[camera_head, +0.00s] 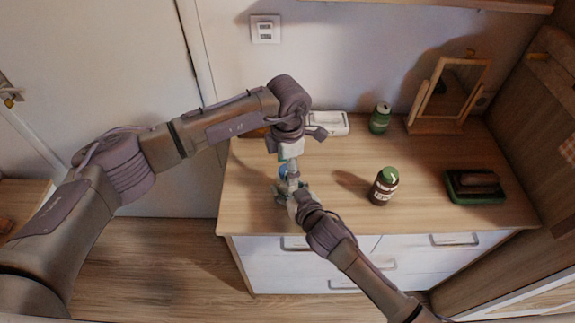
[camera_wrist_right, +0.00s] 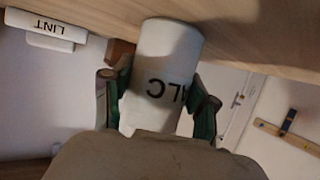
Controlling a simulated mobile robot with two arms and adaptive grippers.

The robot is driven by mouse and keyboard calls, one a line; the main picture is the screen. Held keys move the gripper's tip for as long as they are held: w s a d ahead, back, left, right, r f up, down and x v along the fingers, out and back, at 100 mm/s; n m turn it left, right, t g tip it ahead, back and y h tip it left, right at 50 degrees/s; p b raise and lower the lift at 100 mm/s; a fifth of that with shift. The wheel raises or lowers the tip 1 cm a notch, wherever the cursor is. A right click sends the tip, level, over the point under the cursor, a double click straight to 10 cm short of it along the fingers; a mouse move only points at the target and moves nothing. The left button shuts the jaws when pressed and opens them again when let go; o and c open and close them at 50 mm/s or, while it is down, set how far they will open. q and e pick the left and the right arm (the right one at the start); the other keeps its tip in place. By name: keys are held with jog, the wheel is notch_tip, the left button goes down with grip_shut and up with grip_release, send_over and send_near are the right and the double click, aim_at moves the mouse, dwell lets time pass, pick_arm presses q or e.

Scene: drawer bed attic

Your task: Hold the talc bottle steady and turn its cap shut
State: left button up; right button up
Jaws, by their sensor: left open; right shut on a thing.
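The white talc bottle (camera_wrist_right: 165,60), with part of its black lettering showing, stands between the fingers of my right gripper (camera_wrist_right: 158,100) in the right wrist view. That gripper is shut on the bottle's sides. In the head view my right gripper (camera_head: 291,192) is at the dresser's front left. My left gripper (camera_head: 291,150) points down from above, open, just over the right gripper. The bottle is mostly hidden by the grippers in the head view. I cannot make out its cap or whether the left fingers touch it.
On the wooden dresser top (camera_head: 335,200) stand a dark bottle with a green cap (camera_head: 383,186), a green can (camera_head: 380,119), a mirror (camera_head: 450,95) and a green tray (camera_head: 476,198). A white lint box (camera_wrist_right: 45,30) lies behind.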

pick_arm(q)
jog(key=c, duration=1.1)
jog(key=shift+c, duration=0.3)
jog(key=shift+m, duration=2.8)
pick_arm(e)
jog(key=shift+f, duration=0.1)
pick_arm(q)
jog(key=shift+m, duration=0.3)
jog(key=o, duration=1.2)
jog(key=shift+c, duration=0.2)
